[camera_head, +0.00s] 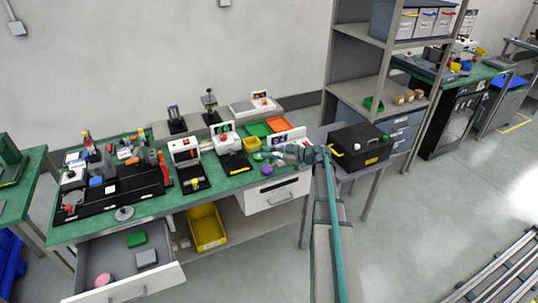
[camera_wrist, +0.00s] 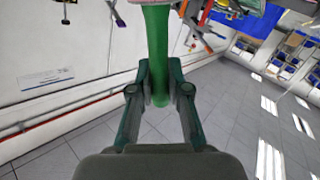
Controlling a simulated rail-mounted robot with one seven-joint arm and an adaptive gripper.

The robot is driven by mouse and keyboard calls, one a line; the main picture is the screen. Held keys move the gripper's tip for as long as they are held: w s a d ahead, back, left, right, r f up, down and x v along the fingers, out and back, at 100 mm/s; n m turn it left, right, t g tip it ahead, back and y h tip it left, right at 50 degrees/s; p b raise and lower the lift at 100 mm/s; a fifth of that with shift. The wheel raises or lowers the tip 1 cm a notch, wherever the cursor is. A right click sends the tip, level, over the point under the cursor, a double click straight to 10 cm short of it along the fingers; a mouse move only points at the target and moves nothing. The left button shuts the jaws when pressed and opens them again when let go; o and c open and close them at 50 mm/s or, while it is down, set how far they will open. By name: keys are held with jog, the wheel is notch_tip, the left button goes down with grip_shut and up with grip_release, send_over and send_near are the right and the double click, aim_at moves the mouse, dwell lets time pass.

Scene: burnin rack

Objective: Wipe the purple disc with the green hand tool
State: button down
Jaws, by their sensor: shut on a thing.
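The green hand tool (camera_wrist: 157,45) fills the top middle of the wrist view, its green handle between my gripper's two fingers (camera_wrist: 158,92). My gripper is shut on this handle. A pinkish edge shows at the tool's far end, cut off by the picture's top. In the head view my gripper (camera_head: 288,153) is over the right part of the green bench, and a small green part of the tool (camera_head: 258,156) shows to its left. The purple disc (camera_head: 267,170) lies on the bench just below and left of the gripper. I cannot tell whether the tool touches it.
A yellow bin (camera_head: 252,143), green and orange trays (camera_head: 278,125) and small machines stand behind and left. A black case (camera_head: 360,147) stands right of the arm. An open drawer (camera_head: 128,265) juts out at lower left. A white drawer (camera_head: 275,193) is under the bench.

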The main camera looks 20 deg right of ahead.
jog(key=shift+r+p, duration=1.05)
jog(key=shift+r, duration=0.8)
jog(key=shift+f, duration=0.15)
